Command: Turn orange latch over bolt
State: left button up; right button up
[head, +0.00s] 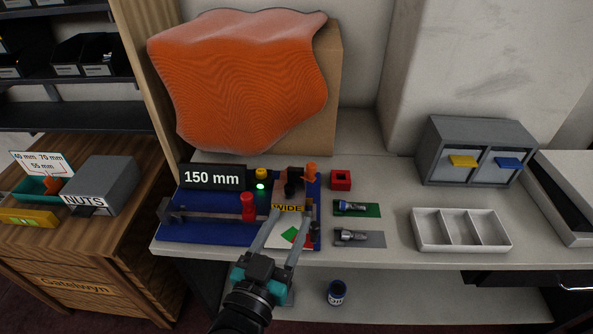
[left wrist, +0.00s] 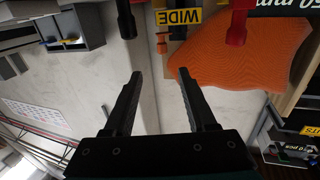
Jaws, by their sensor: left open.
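The orange latch (head: 310,173) stands upright at the back right of the blue fixture (head: 205,232), beside a black block (head: 293,181). In the left wrist view a small orange part (left wrist: 162,43), which looks like the latch, shows just beyond the fingertips, near the "WIDE" label (left wrist: 178,17). My left gripper (head: 290,214) is open and empty, in front of the latch and apart from it; its fingers (left wrist: 160,73) also show in the wrist view. I cannot make out a bolt under the latch. My right gripper is not in view.
A white tray (head: 427,243) and drawer unit (head: 430,165) stand farther right.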

aim_at(310, 171)
pick_arm(q)
jog(key=b+x, duration=0.3)
jog(key=x, duration=1)
jog(key=shift+w+a, duration=0.15)
jog(key=shift+b+x, duration=0.35)
jog(key=shift+x, duration=0.7)
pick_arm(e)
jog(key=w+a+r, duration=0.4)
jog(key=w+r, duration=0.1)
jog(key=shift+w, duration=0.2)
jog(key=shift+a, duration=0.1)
pick_arm(q)
jog(key=shift+c, duration=0.4)
grip_shut()
